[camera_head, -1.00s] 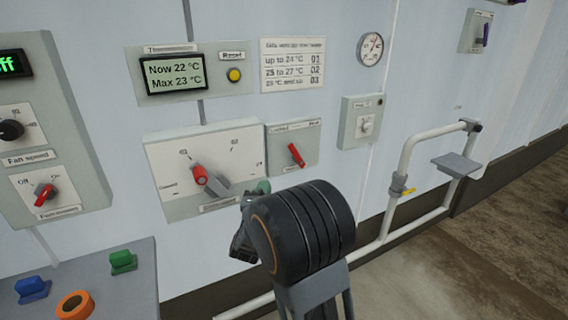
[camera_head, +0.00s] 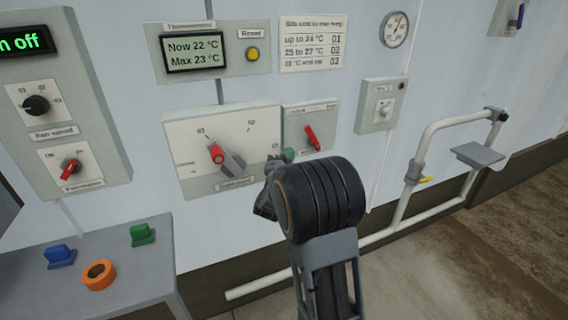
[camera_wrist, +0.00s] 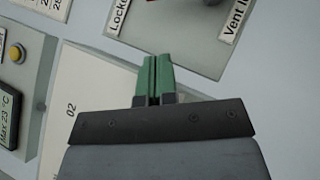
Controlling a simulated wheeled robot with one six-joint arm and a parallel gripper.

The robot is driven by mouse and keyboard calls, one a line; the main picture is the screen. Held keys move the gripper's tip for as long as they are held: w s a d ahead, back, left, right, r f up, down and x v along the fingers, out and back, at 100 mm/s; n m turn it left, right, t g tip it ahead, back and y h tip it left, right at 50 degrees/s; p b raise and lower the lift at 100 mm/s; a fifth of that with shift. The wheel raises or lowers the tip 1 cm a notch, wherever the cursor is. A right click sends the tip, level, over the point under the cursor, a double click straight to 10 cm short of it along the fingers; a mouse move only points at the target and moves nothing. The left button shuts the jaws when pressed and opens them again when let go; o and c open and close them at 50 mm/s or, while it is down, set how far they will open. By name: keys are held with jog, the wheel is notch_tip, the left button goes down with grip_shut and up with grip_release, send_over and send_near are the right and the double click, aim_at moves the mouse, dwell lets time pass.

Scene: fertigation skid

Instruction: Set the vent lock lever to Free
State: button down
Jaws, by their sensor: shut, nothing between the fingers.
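The vent lock panel (camera_head: 297,117) is a pale grey plate on the wall, right of the large white dial panel. Its red lever (camera_head: 312,138) tilts with its upper end to the left, on the side that reads "Locked" in the wrist view. The lettering at the right end is too small to read. My gripper (camera_head: 287,155) is just left of and below the lever in the picture, apart from it. In the wrist view my gripper's green fingertips (camera_wrist: 153,75) are together and empty, below the panel (camera_wrist: 170,45); most of the lever is out of frame.
The dial panel (camera_head: 262,120) with a red-tipped pointer is close beside my gripper. A grey bench (camera_head: 150,262) with coloured pieces stands at lower left.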

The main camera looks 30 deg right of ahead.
aim_at(311, 136)
jog(key=shift+w+d+r+p, duration=0.1)
jog(key=shift+w+d+r, duration=0.2)
jog(key=shift+d+r, duration=0.5)
jog(key=shift+w+d+r+p, duration=0.1)
jog(key=shift+w+d+r, duration=0.25)
jog(key=shift+d, duration=0.9)
jog(key=shift+w+d+r+p, duration=0.1)
jog(key=shift+w+d+r, duration=0.3)
jog(key=shift+d, duration=0.6)
jog(key=shift+s+r, duration=0.1)
